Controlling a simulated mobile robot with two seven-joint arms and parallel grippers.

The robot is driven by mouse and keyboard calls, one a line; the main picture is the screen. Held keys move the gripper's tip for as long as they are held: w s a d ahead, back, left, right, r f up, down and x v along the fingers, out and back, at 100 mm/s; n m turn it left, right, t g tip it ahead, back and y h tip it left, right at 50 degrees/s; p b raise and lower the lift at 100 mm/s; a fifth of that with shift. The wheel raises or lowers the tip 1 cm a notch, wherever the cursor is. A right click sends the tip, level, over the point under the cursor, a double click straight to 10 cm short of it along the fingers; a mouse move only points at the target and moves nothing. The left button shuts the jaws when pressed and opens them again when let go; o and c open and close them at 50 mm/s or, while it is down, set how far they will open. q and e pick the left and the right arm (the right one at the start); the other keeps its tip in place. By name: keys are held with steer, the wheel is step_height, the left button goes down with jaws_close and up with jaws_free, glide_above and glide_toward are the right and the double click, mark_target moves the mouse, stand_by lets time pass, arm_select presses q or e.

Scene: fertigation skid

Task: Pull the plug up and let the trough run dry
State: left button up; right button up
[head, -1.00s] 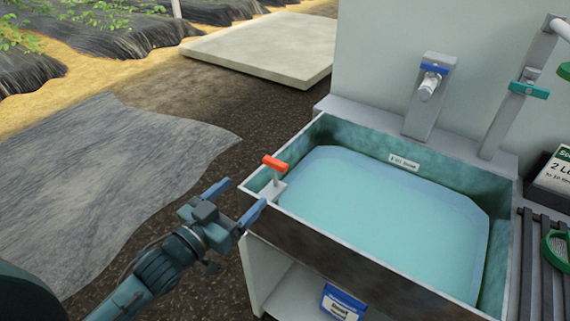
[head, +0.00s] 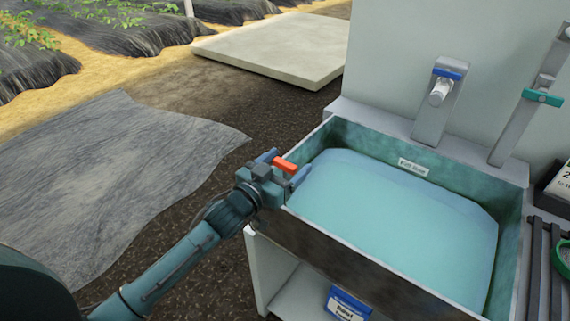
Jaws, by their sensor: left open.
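The trough (head: 342,252) is a grey-green basin holding pale blue water (head: 395,215). The plug's red-orange T-handle (head: 286,165) stands at the trough's near-left corner. My left gripper (head: 284,168) is at that handle, with its blue fingers open on either side of it. I cannot tell whether the fingers touch it. The plug's stem and base are hidden behind the gripper. My right gripper is not in view.
A tap with a blue band (head: 440,90) stands behind the trough. A grey pipe with a green handle (head: 543,97) is to its right. A slatted rack (head: 546,265) adjoins the trough's right side. A blue-and-white labelled container (head: 346,304) sits below. Open ground lies to the left.

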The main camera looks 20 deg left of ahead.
arm_select(q)
steer(key=c, duration=1.4)
steer(key=shift+r+p, duration=0.25)
steer(key=shift+p, duration=0.05)
step_height(320, 180, up, 4)
steer(key=p, duration=0.3)
steer(key=shift+f, duration=0.25)
steer(key=shift+r+p, duration=0.35)
steer(key=shift+p, duration=0.1)
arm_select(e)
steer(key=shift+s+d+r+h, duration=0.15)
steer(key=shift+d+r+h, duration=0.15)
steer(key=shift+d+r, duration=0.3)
